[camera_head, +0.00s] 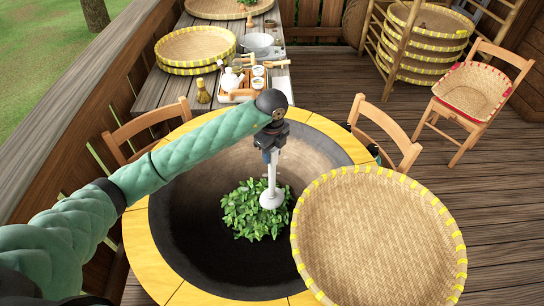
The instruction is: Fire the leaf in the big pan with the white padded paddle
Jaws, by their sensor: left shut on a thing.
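The big pan (185,225) is a deep dark bowl set in a yellow rim. A heap of green leaf (245,214) lies inside it, near the middle. My left gripper (272,152) is over the pan, pointing down, shut on the handle of the white padded paddle (271,197). The paddle hangs upright, and its round white head is at the right part of the leaf heap. I cannot tell whether it presses on the leaf or hovers just above. My right gripper is not in view.
A large woven tray (378,240) with a yellow-bound edge overlaps the pan's right front rim. Wooden chairs (385,125) stand close behind the pan. A table at the back holds a tea tray (240,85) and stacked baskets (195,47). A rack of baskets (425,40) stands back right.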

